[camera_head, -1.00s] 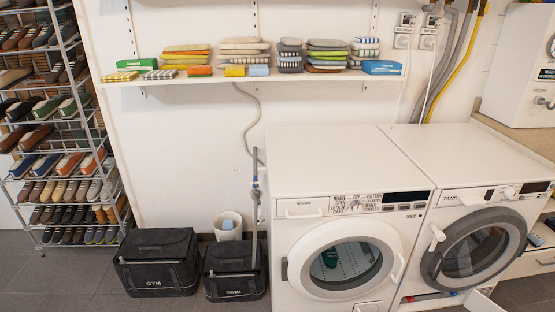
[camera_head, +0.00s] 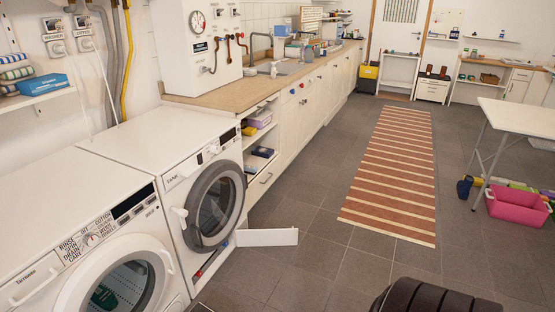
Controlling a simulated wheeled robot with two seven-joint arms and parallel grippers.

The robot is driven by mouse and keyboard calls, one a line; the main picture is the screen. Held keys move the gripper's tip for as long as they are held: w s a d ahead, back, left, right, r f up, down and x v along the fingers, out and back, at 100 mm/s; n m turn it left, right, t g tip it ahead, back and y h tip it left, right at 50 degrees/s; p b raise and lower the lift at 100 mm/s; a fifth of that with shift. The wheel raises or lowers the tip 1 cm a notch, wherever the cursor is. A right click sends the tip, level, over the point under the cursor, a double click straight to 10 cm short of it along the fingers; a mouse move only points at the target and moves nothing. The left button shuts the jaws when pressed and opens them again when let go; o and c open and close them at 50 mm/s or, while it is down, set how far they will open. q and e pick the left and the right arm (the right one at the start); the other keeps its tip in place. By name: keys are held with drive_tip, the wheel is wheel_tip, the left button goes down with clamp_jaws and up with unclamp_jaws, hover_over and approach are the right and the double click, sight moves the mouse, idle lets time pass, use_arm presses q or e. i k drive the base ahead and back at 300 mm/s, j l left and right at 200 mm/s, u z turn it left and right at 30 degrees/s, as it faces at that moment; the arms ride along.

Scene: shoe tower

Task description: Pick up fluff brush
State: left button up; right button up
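I cannot pick out a fluff brush for certain in this view. The dryer-like front-loading machine marked TANK (camera_head: 165,165) stands at the left, with its round door shut. A low white flap (camera_head: 267,237) stands open at its foot. Small red and blue parts (camera_head: 208,263) show in the opening there, too small to tell what they are. Neither of my grippers is in view.
Another white washer (camera_head: 75,225) stands at the near left. A long wooden counter (camera_head: 225,92) with a sink runs along the wall. A striped rug (camera_head: 393,170) lies on open grey floor. A white table (camera_head: 522,118) and pink tub (camera_head: 517,203) are at right. A black ribbed shape (camera_head: 435,297) fills the bottom edge.

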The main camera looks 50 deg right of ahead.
sight(249, 169)
drive_tip(key=z, duration=1.4)
